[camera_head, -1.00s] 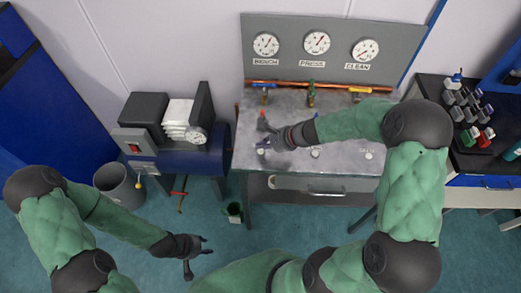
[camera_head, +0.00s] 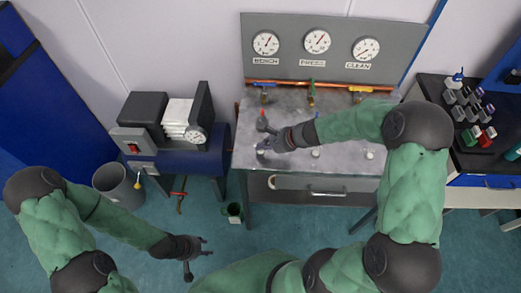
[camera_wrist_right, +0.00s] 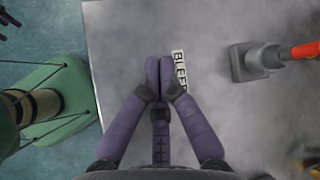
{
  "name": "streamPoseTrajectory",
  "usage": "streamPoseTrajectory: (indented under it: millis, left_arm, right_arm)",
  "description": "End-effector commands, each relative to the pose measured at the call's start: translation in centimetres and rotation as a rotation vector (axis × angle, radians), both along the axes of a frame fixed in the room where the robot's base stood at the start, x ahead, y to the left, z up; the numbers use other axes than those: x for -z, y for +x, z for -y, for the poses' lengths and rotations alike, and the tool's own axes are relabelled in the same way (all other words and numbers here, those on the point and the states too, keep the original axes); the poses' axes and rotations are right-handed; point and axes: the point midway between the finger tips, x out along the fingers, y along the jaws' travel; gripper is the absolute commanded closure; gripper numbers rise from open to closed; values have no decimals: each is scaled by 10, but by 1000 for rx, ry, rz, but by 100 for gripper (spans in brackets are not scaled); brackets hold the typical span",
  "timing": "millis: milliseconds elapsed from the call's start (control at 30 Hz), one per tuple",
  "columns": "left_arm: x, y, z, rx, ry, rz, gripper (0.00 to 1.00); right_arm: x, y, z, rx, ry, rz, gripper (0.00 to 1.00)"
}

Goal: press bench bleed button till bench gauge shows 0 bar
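The bench gauge (camera_head: 266,43) is the leftmost of three dials on the grey back panel. Its needle points up and to the right, but the scale is too small to read. My right gripper (camera_head: 262,147) is at the table's front left, over the spot below the bench gauge. In the right wrist view its two purple fingers (camera_wrist_right: 158,75) are pressed together with nothing seen between them. They partly cover a BLEED label (camera_wrist_right: 181,72). The bench bleed button is hidden in that view; I cannot tell whether the fingers touch it. My left gripper (camera_head: 195,253) is open and empty above the floor.
Two other pale buttons (camera_head: 315,153) (camera_head: 369,154) lie along the table's front. Copper pipe (camera_head: 290,84) with coloured valves runs behind. A blue compressor (camera_head: 185,160) stands to the left.

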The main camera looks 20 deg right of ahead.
Motion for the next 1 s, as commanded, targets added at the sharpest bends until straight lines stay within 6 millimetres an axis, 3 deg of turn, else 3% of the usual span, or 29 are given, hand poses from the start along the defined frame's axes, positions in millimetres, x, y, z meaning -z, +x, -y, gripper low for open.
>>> streamPoseTrajectory:
  millis: [1000]
  left_arm:
    - [9, 0, 0, 0, 0, 0, 60]
  right_arm:
    - [8, 0, 0, 0, 0, 0, 100]
